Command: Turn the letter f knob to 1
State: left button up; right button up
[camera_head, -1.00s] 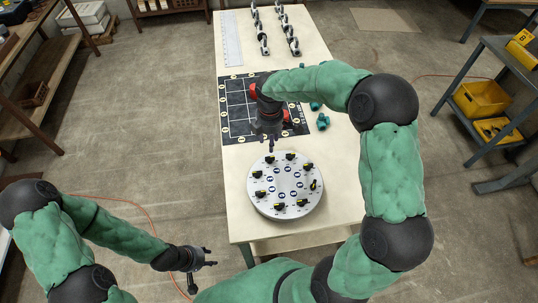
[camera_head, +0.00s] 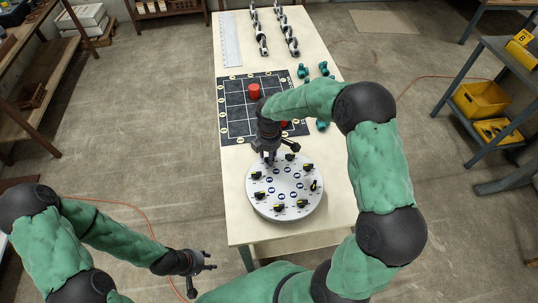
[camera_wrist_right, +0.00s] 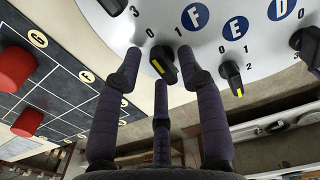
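The round white dial plate (camera_head: 285,208) lies on the table and carries a ring of black knobs with blue letter discs. In the right wrist view, the letter F disc (camera_wrist_right: 195,17) is beside the F knob (camera_wrist_right: 167,62), which is black with a yellow mark. The digits 0 and 1 show by this knob; the rest of its scale is hidden. My right gripper (camera_wrist_right: 160,62) is open, its fingers spread around the F knob with visible gaps on both sides. In the head view the right gripper (camera_head: 270,157) hangs over the plate's far edge. My left gripper (camera_head: 207,260) is open and empty, left of the table.
The E knob (camera_wrist_right: 232,77) is close by the right finger. A black grid mat (camera_head: 237,128) with red cylinders (camera_head: 254,90) lies beyond the plate. Teal fittings (camera_head: 322,125) and metal pipe parts (camera_head: 262,45) are farther along the table.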

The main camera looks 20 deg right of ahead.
grip_shut()
jog(key=shift+m, duration=0.4)
jog(key=m, duration=0.4)
jog(key=shift+d+m, duration=0.1)
jog(key=shift+m, duration=0.2)
jog(key=m+b, duration=0.1)
jog(key=m, duration=0.5)
jog(key=shift+s, duration=0.15)
jog(key=shift+m, duration=0.4)
jog(key=shift+o, duration=1.7)
grip_release()
